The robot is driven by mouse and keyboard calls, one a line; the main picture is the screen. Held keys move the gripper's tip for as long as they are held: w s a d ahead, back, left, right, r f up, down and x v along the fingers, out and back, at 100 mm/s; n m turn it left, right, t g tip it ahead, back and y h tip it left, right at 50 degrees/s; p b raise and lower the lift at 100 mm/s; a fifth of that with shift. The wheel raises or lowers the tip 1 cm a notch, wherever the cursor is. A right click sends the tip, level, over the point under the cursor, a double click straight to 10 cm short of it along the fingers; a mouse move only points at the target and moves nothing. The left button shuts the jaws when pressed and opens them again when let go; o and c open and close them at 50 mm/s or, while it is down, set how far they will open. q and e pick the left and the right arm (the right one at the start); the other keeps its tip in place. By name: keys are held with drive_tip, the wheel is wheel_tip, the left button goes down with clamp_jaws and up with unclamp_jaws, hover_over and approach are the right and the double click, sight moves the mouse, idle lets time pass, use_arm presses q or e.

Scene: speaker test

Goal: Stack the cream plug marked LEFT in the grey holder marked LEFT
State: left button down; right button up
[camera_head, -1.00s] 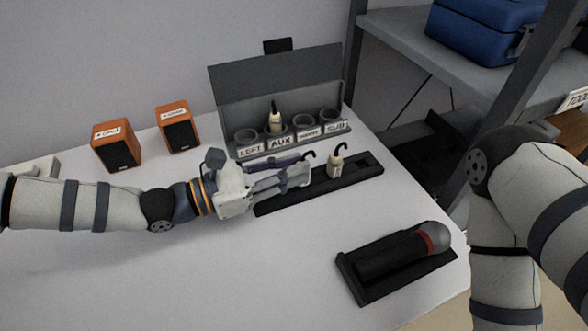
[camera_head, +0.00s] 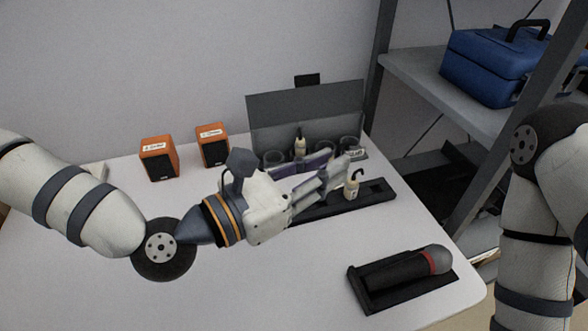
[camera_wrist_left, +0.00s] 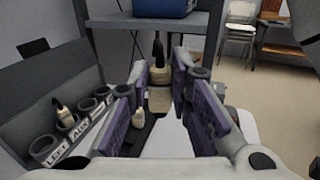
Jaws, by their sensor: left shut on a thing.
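My left gripper (camera_head: 335,168) is shut on a cream plug (camera_wrist_left: 159,96) with a black cable stub, which shows upright between the fingers in the left wrist view. The fingers hide it in the head view, and no marking on it can be read. The grey holder marked LEFT (camera_wrist_left: 44,147) is the near end cup of a row in the left wrist view, and it looks empty. In the head view its cup (camera_head: 274,157) is left of and behind my left gripper, partly covered. My right gripper is out of view.
A cream plug (camera_head: 300,146) stands in the AUX cup. Another (camera_head: 352,189) stands on the black tray (camera_head: 378,190). A grey panel (camera_head: 305,110) rises behind the cups. Two orange speakers (camera_head: 158,158) stand at left. A microphone (camera_head: 410,268) lies in a front cradle.

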use_arm(q)
drive_tip(key=w+a+n+t+y, duration=0.5)
drive_tip(key=a+y, duration=0.2)
drive_tip(key=a, duration=0.2)
drive_tip(key=shift+n, duration=0.3)
drive_tip(key=w+f+b, duration=0.1)
drive_tip(key=w+f, duration=0.2)
drive_tip(key=w, duration=0.1)
drive_tip(key=w+a+f+b, duration=0.1)
drive_tip(key=w+f, duration=0.2)
drive_tip(key=w, duration=0.1)
drive_tip(key=w+a+f+b, duration=0.1)
drive_tip(key=w+f, duration=0.2)
drive_tip(key=w, duration=0.1)
drive_tip(key=shift+a+f+b, duration=0.15)
drive_tip(key=shift+a+b, duration=0.1)
drive_tip(key=shift+b, duration=0.05)
drive_tip(key=f, duration=0.2)
drive_tip(key=w+f+b, duration=0.1)
drive_tip(key=f, duration=0.1)
drive_tip(key=shift+w+a, duration=0.1)
drive_tip(key=shift+w, duration=0.1)
drive_tip(key=shift+r, duration=0.25)
drive_tip(key=shift+f, duration=0.4)
drive_tip(key=c, duration=1.5)
unclamp_jaws()
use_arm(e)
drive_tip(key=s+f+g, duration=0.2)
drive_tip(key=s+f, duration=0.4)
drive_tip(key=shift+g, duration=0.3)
